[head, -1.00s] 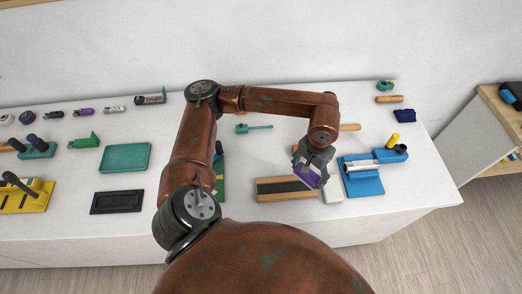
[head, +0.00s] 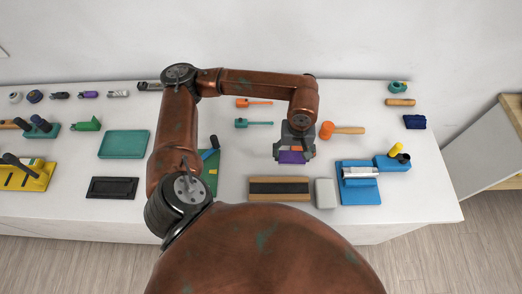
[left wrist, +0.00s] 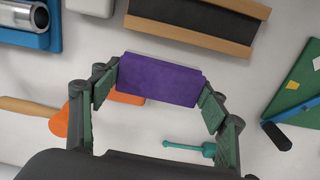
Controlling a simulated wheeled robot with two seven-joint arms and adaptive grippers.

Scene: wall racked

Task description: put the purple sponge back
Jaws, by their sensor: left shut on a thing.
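The purple sponge (head: 291,157) is held between the fingers of my left gripper (head: 294,152), which is shut on it above the white table, to the right of the middle. In the left wrist view the purple sponge (left wrist: 160,80) spans the gap between both fingers of the left gripper (left wrist: 160,84). An orange patch (left wrist: 125,97) shows partly behind the sponge; most of it is hidden, so I cannot tell what it belongs to. My right gripper is not in view.
Near the front edge lie a wooden-edged dark tray (head: 250,190), a pale grey block (head: 325,194) and a blue stand (head: 358,196). An orange-headed mallet (head: 345,130) lies right of the gripper. Teal (head: 242,123) and orange (head: 255,102) tools lie left and behind. Bare table surrounds these.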

